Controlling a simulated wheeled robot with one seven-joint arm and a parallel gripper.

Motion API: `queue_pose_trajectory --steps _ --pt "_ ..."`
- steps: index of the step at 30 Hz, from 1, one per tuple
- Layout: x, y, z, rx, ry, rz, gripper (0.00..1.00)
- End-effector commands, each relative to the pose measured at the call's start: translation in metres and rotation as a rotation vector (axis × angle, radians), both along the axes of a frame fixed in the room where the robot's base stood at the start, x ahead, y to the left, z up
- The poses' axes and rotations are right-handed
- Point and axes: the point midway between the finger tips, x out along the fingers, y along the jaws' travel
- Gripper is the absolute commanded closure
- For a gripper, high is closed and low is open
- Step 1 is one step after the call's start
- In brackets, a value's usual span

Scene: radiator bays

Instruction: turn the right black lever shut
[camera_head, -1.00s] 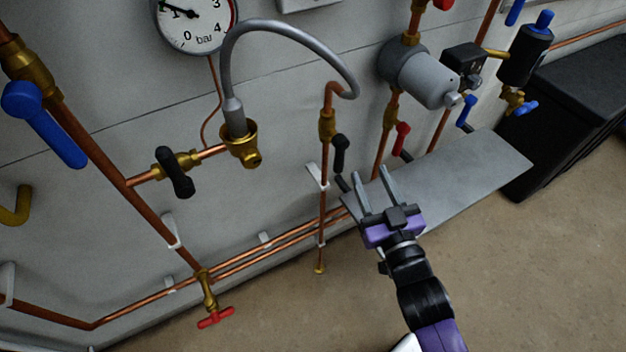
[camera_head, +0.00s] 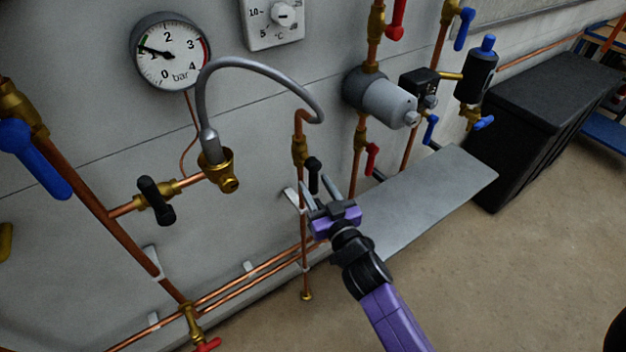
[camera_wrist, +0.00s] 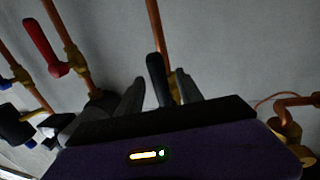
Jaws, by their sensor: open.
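The wrist view shows the black lever (camera_wrist: 157,78) between the open fingers of my gripper (camera_wrist: 160,88). I cannot tell whether either finger touches it. The lower end of the lever is partly hidden by my gripper.
Another black lever (camera_head: 156,200) is on the left branch pipe. A red lever (camera_head: 372,159) is close to the right. A grey shelf-like plate (camera_head: 430,195) juts out right of my gripper. A black box (camera_head: 550,110) stands farther right. Open floor (camera_head: 500,270) lies in front.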

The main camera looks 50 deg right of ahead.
Motion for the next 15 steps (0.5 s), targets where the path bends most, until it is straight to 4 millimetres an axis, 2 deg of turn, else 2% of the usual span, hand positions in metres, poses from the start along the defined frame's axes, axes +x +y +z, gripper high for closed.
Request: queue_pose_trajectory --steps 6,15 --pt "0.015 -0.008 0.0 0.0 0.001 0.0 0.57" --pt "0.017 -0.009 0.0 0.0 0.001 0.0 0.57"
